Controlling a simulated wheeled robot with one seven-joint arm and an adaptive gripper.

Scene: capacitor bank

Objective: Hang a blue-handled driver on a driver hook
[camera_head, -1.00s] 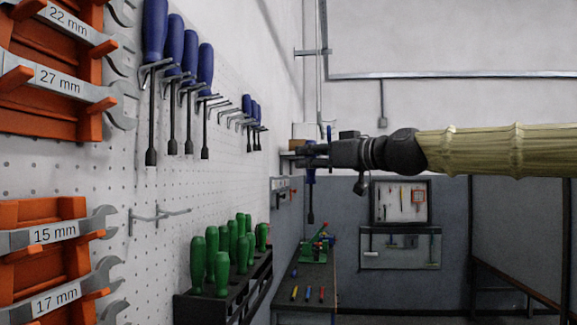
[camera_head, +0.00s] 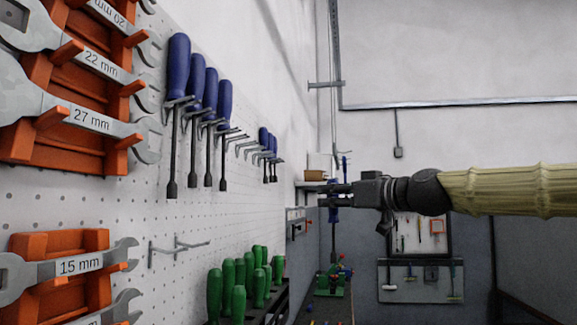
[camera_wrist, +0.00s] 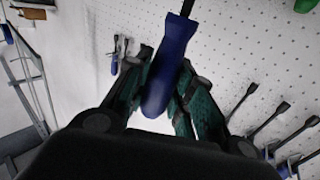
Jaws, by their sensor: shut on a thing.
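A blue-handled driver (camera_head: 334,214) hangs shaft down in my gripper (camera_head: 330,194), in front of the far wall and right of the pegboard. In the wrist view, the fingers (camera_wrist: 165,75) are shut around its blue handle (camera_wrist: 172,58), and its dark shaft points toward the top. Several blue-handled drivers (camera_head: 196,82) hang on metal hooks along the pegboard, with a smaller-looking group (camera_head: 265,139) farther along. Between these groups, several driver hooks (camera_head: 240,144) look empty. My gripper is apart from these hooks.
Orange racks with wrenches (camera_head: 95,118) are at the left of the pegboard (camera_head: 130,205). An empty double hook (camera_head: 178,246) sits below the drivers. Green-handled drivers (camera_head: 240,275) stand in a dark rack at the bottom. A workbench is behind. Air right of the hooks is open.

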